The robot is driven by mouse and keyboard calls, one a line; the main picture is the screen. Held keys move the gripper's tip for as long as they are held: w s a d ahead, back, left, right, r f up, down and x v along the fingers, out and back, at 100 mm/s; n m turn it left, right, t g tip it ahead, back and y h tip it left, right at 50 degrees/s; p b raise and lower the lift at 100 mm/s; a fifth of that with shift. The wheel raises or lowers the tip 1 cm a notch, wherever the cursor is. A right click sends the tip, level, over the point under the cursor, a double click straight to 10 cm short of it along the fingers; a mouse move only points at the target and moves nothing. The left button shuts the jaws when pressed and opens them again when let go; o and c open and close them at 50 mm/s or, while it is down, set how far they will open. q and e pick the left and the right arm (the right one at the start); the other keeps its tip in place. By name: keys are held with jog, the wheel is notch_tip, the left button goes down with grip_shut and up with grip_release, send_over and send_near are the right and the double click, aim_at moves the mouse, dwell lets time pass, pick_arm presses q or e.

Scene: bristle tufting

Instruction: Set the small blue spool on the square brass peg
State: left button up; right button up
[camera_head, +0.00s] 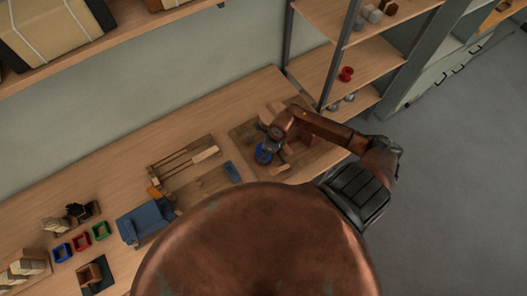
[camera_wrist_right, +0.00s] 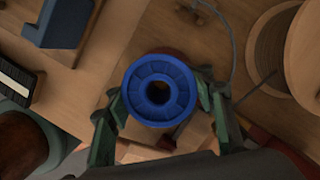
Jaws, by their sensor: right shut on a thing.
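My right gripper (camera_head: 267,147) is over the wooden board at the right part of the bench, shut on the small blue spool (camera_head: 262,157). In the right wrist view the blue spool (camera_wrist_right: 160,70) faces the camera with its round flange and dark centre hole. The green fingers of my right gripper (camera_wrist_right: 161,97) stand on either side of it. The square brass peg cannot be made out; the spool and gripper hide what lies below. Whether the spool touches anything underneath cannot be told. My left gripper is not in view.
A wooden spool (camera_wrist_right: 274,50) wound with dark strand stands right of the blue spool in the wrist view. A blue block (camera_wrist_right: 58,24) lies upper left there. On the bench stand a blue fixture (camera_head: 145,221) and small coloured bins (camera_head: 81,242). A red spool (camera_head: 346,74) sits on the shelf.

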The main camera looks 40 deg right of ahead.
jog(key=shift+f+b, duration=0.4)
jog(key=shift+f, duration=0.05)
jog(key=shift+f+b, duration=0.3)
jog(key=shift+f, duration=0.25)
dwell(0.6)
jog(key=o, duration=1.4)
jog(key=v, duration=1.2)
